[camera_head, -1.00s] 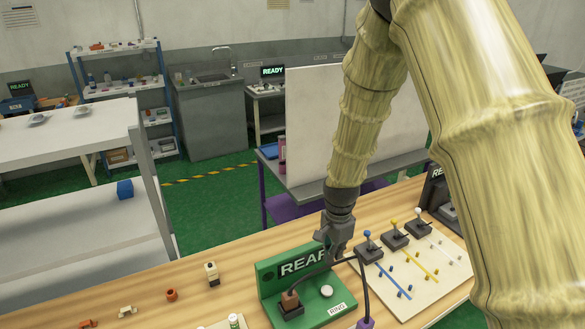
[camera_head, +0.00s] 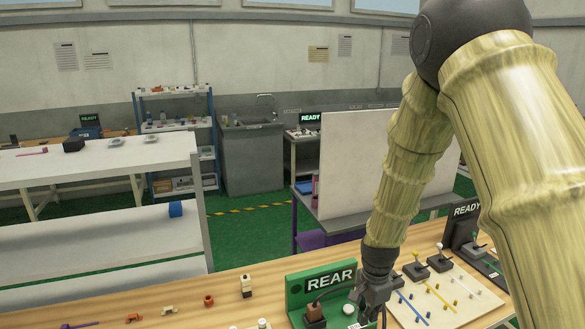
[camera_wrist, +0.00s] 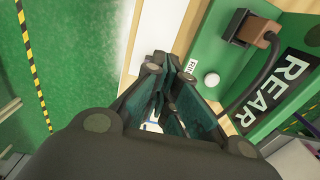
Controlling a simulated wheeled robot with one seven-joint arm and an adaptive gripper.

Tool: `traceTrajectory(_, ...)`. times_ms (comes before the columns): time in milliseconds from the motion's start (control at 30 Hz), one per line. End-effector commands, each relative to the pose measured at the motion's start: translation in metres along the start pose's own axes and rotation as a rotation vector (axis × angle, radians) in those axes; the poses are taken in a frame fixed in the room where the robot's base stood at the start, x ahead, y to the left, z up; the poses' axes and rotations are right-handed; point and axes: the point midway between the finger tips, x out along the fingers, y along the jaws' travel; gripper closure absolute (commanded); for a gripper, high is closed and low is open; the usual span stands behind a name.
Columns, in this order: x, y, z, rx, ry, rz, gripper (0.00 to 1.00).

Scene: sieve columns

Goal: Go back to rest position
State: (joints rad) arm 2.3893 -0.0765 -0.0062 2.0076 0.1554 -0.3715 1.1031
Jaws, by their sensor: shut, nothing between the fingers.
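My gripper (camera_head: 374,305) is at the end of my arm, low over the wooden bench, beside the green REAR station (camera_head: 322,285). In the wrist view my gripper (camera_wrist: 168,92) is shut and empty, with its fingers together. The green station also shows in the wrist view (camera_wrist: 268,72), with a brown plug (camera_wrist: 250,30), a dark cable and a white round knob (camera_wrist: 211,80). I cannot tell how far the fingertips are above the bench.
A pale board (camera_head: 440,300) with joysticks and coloured rods lies right of my gripper. A black READY screen (camera_head: 464,225) stands behind it. Small parts, such as a white and black figure (camera_head: 246,286), stand on the bench to the left. A white panel (camera_head: 375,165) rises behind the bench.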

Motion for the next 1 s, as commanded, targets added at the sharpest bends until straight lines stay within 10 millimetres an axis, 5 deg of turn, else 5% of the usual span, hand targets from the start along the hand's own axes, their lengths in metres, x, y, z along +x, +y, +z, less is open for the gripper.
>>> traceTrajectory(367,0.068,0.039,0.006,-0.151,0.006,0.011,1.0)
traceTrajectory(567,0.12,0.077,0.014,-0.286,0.008,0.019,1.0)
traceTrajectory(800,0.2,0.157,0.035,-0.546,0.005,0.028,1.0)
traceTrajectory(1000,0.249,0.229,0.059,-0.772,-0.003,0.026,1.0)
